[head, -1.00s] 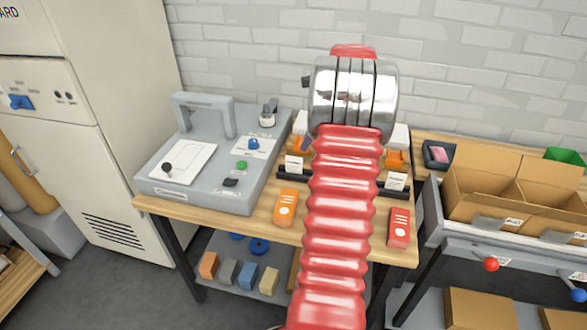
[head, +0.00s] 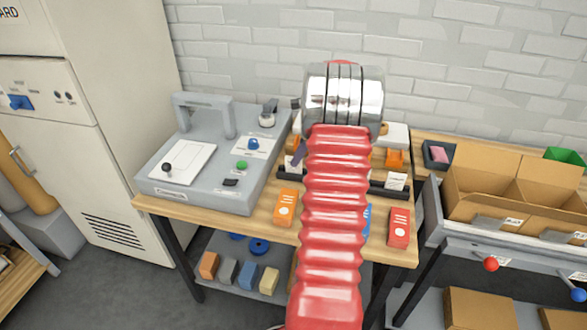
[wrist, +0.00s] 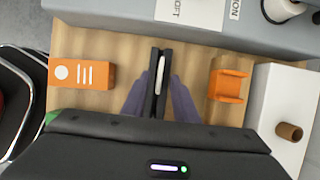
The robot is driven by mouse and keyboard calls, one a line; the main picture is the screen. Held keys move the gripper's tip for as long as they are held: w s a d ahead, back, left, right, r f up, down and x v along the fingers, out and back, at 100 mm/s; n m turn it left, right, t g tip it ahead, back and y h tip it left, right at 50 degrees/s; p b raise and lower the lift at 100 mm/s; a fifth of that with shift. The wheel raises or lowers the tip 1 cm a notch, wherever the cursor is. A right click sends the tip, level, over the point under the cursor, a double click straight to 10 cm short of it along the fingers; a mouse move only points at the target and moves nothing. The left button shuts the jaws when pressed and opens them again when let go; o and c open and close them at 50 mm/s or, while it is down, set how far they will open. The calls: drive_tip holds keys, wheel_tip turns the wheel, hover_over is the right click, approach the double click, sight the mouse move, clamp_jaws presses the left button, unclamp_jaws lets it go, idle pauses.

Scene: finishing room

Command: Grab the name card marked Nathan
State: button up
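A black card rail (head: 375,188) runs along the wooden table behind the row of small boxes. A white card (head: 396,181) stands at its right part; its writing is too small to read. My gripper (wrist: 160,98) has two purple fingers, apart, one on each side of the rail's left end. A thin white card edge (wrist: 158,75) shows between them, seen from above, so its name cannot be read. In the head view one purple finger (head: 298,155) shows in front of the left card, and my arm hides the rail's middle.
An orange box (head: 286,207) and a red box (head: 399,228) stand in front of the rail; a blue box (head: 367,219) is partly hidden. An orange holder (wrist: 228,86) and a white box (wrist: 285,110) are behind it. A grey machine (head: 205,190) stands left.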

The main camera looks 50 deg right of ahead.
drive_tip(key=shift+x, duration=1.95)
drive_tip(key=shift+c, duration=0.6)
clamp_jaws()
